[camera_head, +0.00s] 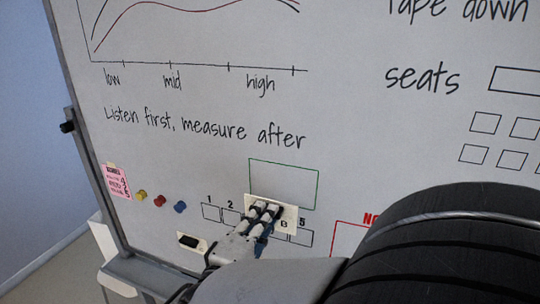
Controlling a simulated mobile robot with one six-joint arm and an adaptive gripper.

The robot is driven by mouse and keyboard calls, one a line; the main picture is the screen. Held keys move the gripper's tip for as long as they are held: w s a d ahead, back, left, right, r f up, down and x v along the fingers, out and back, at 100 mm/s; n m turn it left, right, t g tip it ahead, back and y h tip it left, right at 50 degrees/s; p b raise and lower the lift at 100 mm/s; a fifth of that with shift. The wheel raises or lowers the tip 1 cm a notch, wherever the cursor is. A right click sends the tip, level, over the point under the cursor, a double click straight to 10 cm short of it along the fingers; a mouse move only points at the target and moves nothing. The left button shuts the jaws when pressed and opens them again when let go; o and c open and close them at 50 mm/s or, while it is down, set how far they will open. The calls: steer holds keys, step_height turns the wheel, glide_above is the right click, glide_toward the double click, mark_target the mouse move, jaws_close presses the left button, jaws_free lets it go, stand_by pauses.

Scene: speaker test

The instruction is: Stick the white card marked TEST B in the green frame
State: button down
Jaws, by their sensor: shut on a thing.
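The white card (290,222) is in my gripper (264,209), which is shut on it. My fingers cover most of its marking; only a letter B shows at their right. The card is just below the green frame (317,190), a green outlined rectangle on the whiteboard. The card's top edge is near or over the frame's lower left edge. I cannot tell whether the card touches the board.
The whiteboard (200,100) carries handwriting and a graph. A row of numbered boxes (211,212) lies behind my gripper. Yellow, red and blue magnets (180,207) and a pink note (117,182) are at left. A black item on a pale card (189,241) is lower left.

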steer(key=shift+w+d+r+p, duration=0.25)
steer(key=shift+w+r+p, duration=0.1)
steer(key=shift+w, duration=0.4)
steer(key=shift+w+d+r+p, duration=0.2)
steer(key=shift+w+r+p, duration=0.1)
steer(key=shift+w, duration=0.4)
steer(key=shift+w+d+r+p, duration=0.25)
steer(key=shift+w+r+p, duration=0.1)
steer(key=shift+w, duration=0.4)
steer(key=shift+b+x, duration=0.65)
steer(key=shift+x, duration=0.8)
steer(key=shift+w+d+b, duration=0.15)
steer(key=shift+w+b, duration=0.15)
steer(key=shift+w, duration=0.3)
steer(key=c, duration=1.5)
jaws_free()
steer(key=shift+c, duration=0.2)
